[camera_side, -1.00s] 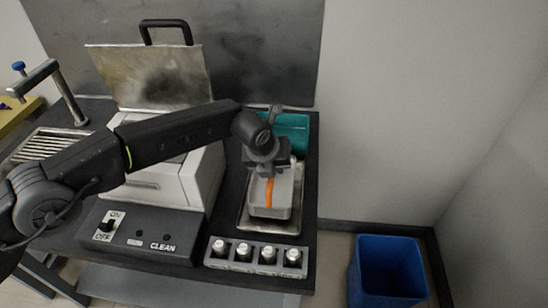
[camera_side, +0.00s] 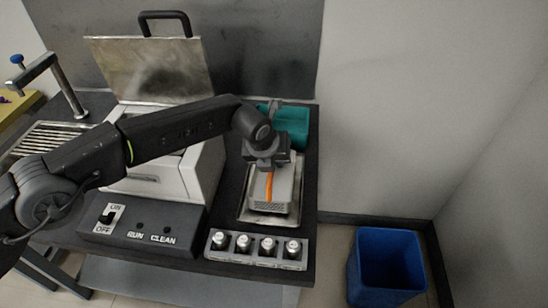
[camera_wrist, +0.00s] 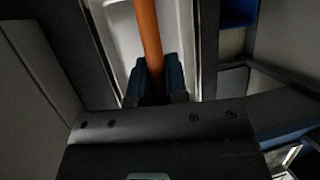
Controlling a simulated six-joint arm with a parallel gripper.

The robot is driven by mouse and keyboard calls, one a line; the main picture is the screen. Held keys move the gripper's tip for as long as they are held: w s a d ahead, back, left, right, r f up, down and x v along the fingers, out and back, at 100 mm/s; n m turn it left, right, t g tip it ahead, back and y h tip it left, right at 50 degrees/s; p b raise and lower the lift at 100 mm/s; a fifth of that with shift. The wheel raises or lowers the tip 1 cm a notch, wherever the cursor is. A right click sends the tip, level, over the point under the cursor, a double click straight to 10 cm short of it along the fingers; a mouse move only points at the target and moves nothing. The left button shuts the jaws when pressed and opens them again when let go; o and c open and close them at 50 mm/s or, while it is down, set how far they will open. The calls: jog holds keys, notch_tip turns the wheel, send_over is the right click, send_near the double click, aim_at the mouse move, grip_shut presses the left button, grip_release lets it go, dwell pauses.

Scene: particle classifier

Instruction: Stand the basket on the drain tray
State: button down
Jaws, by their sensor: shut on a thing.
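The basket (camera_side: 272,207) is a small grey open box with perforated walls and an orange handle (camera_side: 269,187). It is over the metal drain tray (camera_side: 245,212), and I cannot tell whether it touches the tray. My gripper (camera_side: 267,166) is shut on the orange handle at the basket's far side. In the wrist view, the handle (camera_wrist: 148,38) runs between the two dark fingers of my gripper (camera_wrist: 155,75), with the pale basket interior (camera_wrist: 122,32) below. The tray's middle is hidden by the basket.
A white machine (camera_side: 165,180) with a raised metal lid (camera_side: 150,68) stands left of the tray. A teal container (camera_side: 292,125) is behind it. A rack of silver-topped vials (camera_side: 256,262) and a switch box (camera_side: 140,232) are in front. A blue bin (camera_side: 388,262) stands right.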

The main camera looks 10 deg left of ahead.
jog(key=shift+f, duration=0.4)
dwell(0.3)
jog(key=c, duration=1.1)
grip_release()
jog(key=shift+o, duration=0.2)
jog(key=v, duration=1.4)
jog(key=s+a+r+n, duration=0.4)
jog(key=a+r+n, duration=0.35)
jog(key=a, duration=0.35)
jog(key=s+a+r+n, duration=0.3)
jog(key=a+r+n, duration=0.3)
jog(key=a+n, duration=0.3)
jog(key=s+a+f+n+y, duration=0.1)
jog(key=s+a+f+n, duration=0.1)
jog(key=s+a+n, duration=0.6)
jog(key=s+a+f+n+t+y, duration=0.1)
jog(key=s+a+n, duration=0.7)
jog(key=s+n, duration=0.3)
jog(key=s, duration=0.3)
jog(key=shift+f, duration=0.35)
